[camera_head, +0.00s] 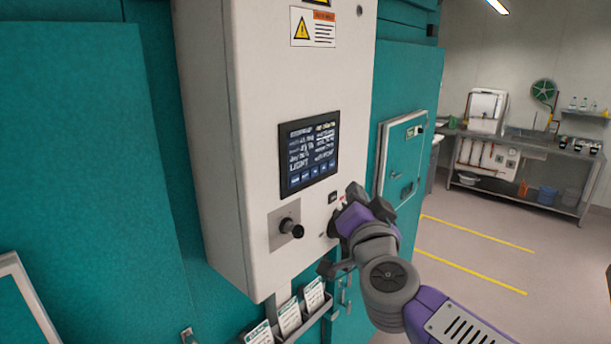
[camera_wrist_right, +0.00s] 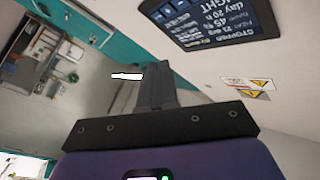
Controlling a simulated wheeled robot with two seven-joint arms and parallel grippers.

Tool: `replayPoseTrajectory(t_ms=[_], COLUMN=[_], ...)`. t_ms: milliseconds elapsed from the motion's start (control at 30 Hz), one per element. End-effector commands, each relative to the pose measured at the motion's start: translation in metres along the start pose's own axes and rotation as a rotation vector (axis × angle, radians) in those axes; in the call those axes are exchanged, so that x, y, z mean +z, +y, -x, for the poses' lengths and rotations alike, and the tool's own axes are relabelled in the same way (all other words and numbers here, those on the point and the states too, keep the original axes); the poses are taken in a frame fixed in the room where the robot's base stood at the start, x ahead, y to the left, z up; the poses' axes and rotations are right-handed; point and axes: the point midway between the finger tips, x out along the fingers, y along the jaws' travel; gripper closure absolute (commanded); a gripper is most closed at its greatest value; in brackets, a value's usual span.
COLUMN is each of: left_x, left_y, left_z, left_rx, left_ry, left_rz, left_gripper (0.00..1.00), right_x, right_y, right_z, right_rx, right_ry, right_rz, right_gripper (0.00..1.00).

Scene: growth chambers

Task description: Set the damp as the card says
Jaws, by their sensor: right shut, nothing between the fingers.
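A pale control box (camera_head: 210,150) hangs on a teal chamber wall. Its dark screen (camera_head: 309,152) shows rows of white text, too small to read surely; the screen also shows in the right wrist view (camera_wrist_right: 215,18). Below the screen is a black knob (camera_head: 297,231) on a grey plate. A small dark switch (camera_head: 333,197) sits to its right. My right gripper (camera_head: 338,222) is at the box's front, right of the knob, and partly hides that area. Its fingers are together and empty in the right wrist view (camera_wrist_right: 155,85). Cards (camera_head: 289,316) stand in a holder below the box. My left gripper is out of view.
A teal chamber door (camera_head: 404,160) with a small panel stands right of the box. Yellow lines (camera_head: 470,270) mark the open floor. A steel bench (camera_head: 520,150) with equipment is at the back right. Warning labels (camera_head: 314,27) are above the screen.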

Motion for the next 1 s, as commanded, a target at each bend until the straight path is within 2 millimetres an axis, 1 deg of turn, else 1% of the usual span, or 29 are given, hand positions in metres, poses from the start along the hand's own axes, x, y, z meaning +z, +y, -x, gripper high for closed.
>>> replayPoseTrajectory(t_ms=[433, 600, 800, 1000], left_x=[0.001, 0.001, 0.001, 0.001], left_y=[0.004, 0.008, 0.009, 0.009], left_z=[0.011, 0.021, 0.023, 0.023], left_rx=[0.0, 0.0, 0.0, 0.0], left_ry=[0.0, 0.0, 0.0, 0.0], left_rz=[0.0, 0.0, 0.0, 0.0], left_gripper=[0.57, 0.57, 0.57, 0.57], right_x=[0.03, 0.037, 0.042, 0.043], right_y=[-0.03, -0.04, -0.043, -0.043], right_z=[-0.041, -0.053, -0.058, -0.059], right_rx=[-0.001, -0.001, 0.0, 0.0], right_ry=[-0.002, -0.002, 0.0, 0.0], right_rz=[0.001, 0.001, 0.001, 0.001], right_gripper=[1.0, 1.0, 1.0, 1.0])
